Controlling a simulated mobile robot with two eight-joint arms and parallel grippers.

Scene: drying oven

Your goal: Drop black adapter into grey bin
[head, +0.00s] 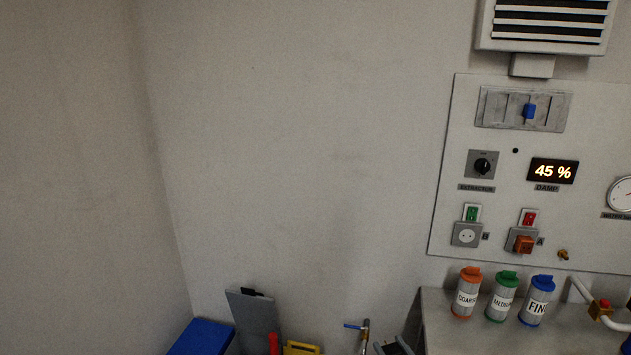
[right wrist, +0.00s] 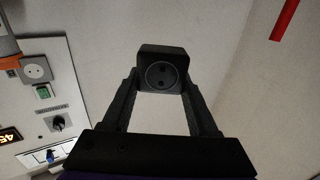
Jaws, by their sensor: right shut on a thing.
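The black adapter (right wrist: 162,70), a dark block with a round two-hole socket face, is held between the fingertips of my right gripper (right wrist: 163,88) in the right wrist view. A dark shape at the bottom edge of the head view appears to be part of the right gripper (head: 392,346), mostly cut off. A grey upright panel (head: 255,318) with a black piece at its top stands at the lower left of the head view; I cannot tell whether it belongs to the grey bin. My left gripper is not in view.
A blue object (head: 203,338), a red piece (head: 273,344) and a yellow piece (head: 300,348) show along the bottom edge. A bench (head: 458,335) holds orange-, green- and blue-lidded jars. The wall panel (head: 455,150) carries sockets and switches. The wall's middle is bare.

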